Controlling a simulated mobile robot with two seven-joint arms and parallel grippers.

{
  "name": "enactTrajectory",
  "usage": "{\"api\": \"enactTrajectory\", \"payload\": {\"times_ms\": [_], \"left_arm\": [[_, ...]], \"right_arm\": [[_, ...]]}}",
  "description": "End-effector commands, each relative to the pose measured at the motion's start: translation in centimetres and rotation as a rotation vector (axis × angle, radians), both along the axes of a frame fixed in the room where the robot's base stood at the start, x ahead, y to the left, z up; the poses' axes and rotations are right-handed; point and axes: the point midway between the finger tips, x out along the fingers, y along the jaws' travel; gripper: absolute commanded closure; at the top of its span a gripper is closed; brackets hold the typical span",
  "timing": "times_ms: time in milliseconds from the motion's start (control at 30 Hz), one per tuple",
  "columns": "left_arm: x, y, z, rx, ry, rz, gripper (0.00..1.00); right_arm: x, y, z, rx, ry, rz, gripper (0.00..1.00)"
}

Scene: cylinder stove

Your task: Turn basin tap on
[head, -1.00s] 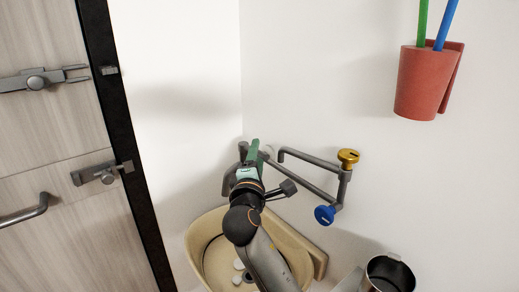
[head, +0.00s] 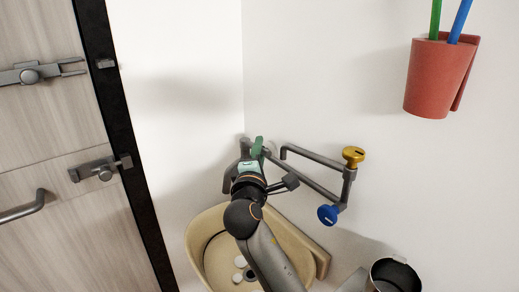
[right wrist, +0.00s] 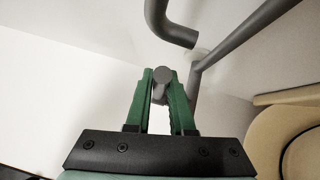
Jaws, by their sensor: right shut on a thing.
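My right gripper (head: 257,148) is over the back of the beige basin (head: 212,226), at the left end of the grey pipework (head: 312,183) on the wall. In the right wrist view its green fingers are shut on a small grey round-ended piece (right wrist: 162,74), which looks like a tap handle. A grey pipe runs behind it. The pipework also carries a yellow knob (head: 353,156) and a blue knob (head: 328,215), both apart from the gripper. Whether water flows cannot be told. My left gripper is not in view.
A red cup (head: 435,80) with green and blue sticks hangs on the wall at upper right. A metal pot (head: 392,275) is at lower right. A wooden door (head: 45,125) with grey latches is at left. Small white things lie in the basin.

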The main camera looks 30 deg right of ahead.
Motion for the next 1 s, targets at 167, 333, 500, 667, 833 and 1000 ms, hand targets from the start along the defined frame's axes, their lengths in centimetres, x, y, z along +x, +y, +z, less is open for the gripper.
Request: {"api": "enactTrajectory", "payload": {"times_ms": [167, 333, 500, 667, 833, 1000], "left_arm": [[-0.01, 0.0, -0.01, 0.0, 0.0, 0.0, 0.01], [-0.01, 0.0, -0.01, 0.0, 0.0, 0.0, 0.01], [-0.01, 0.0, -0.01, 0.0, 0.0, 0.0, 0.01], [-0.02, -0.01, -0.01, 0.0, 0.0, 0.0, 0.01], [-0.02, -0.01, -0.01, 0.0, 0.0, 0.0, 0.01], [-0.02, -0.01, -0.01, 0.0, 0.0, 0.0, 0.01]], "right_arm": [[0.01, -0.01, -0.01, 0.0, 0.0, 0.0, 1.0], [0.0, -0.02, -0.01, 0.0, 0.0, 0.0, 1.0], [0.01, -0.02, 0.0, 0.0, 0.0, 0.0, 1.0], [0.0, -0.03, 0.01, 0.0, 0.0, 0.0, 1.0], [0.0, -0.03, 0.01, 0.0, 0.0, 0.0, 1.0], [0.0, -0.03, 0.02, 0.0, 0.0, -0.001, 1.0]]}}
